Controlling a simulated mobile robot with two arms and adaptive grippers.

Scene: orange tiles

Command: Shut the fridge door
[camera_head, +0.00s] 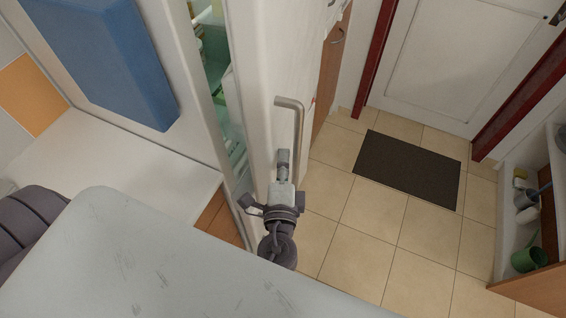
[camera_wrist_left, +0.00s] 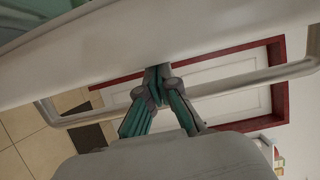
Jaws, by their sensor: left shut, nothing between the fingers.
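The white fridge door (camera_head: 285,50) stands ajar in the head view. A gap along its left side shows green-tinted shelves inside the fridge (camera_head: 215,75). A grey bar handle (camera_head: 299,125) is on the door's front; it also crosses the left wrist view (camera_wrist_left: 235,84). My left gripper (camera_head: 283,158) is shut and empty, at the lower part of the handle, close to the door. In the left wrist view its closed fingertips (camera_wrist_left: 157,72) overlap the handle bar and lie near the white door; whether they touch is unclear. My right gripper is not in view.
A white counter (camera_head: 120,170) lies left of the fridge. A dark mat (camera_head: 410,168) lies on the tiled floor (camera_head: 360,235) before a white room door (camera_head: 455,60). A shelf with cups (camera_head: 528,258) stands at the right. The floor between is clear.

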